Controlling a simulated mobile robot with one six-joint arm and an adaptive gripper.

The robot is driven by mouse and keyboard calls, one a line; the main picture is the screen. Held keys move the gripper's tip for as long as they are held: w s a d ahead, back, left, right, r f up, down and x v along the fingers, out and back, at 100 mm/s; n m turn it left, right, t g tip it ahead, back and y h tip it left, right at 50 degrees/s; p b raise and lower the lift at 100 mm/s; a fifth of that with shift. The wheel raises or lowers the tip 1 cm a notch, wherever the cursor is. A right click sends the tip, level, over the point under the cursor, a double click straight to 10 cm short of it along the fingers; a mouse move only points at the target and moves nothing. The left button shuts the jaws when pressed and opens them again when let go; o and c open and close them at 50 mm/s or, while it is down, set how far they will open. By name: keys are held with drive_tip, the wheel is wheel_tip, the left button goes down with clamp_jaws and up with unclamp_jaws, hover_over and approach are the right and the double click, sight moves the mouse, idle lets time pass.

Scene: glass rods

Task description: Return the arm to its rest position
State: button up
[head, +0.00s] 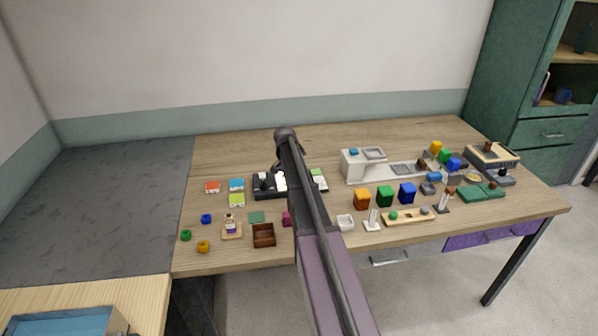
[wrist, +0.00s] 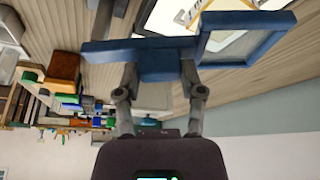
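My arm reaches up the middle of the head view over the wooden table, and its far end is near the back edge. The gripper's fingers cannot be picked out there. In the wrist view the two fingers of my gripper (wrist: 159,68) stand apart. A blue block (wrist: 161,66) shows between the fingertips. A blue bar (wrist: 105,52) and a blue square frame (wrist: 247,20) show beside it. I cannot tell whether the fingertips touch the blue block or it lies beyond them.
The back left of the table is clear. A green cabinet (head: 500,70) stands at the right.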

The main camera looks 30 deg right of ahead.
drive_tip(key=o, duration=0.4)
drive_tip(key=shift+w, duration=0.45)
drive_tip(key=shift+o, duration=0.2)
drive_tip(key=shift+s, duration=0.15)
drive_tip(key=shift+s, duration=0.1)
drive_tip(key=shift+s, duration=0.15)
drive_tip(key=s+a+n+y, duration=0.2)
drive_tip(key=s+a+n, duration=0.6)
drive_tip(key=s+a, duration=0.6)
drive_tip(key=s+a+f+n+y, duration=0.1)
drive_tip(key=s+a+n+y, duration=0.1)
drive_tip(key=s+a+n, duration=0.6)
drive_tip(key=s+a, duration=0.6)
drive_tip(key=a, duration=0.6)
drive_tip(key=shift+a+f+g, duration=0.25)
drive_tip(key=shift+g, duration=0.05)
drive_tip(key=shift+s, duration=0.1)
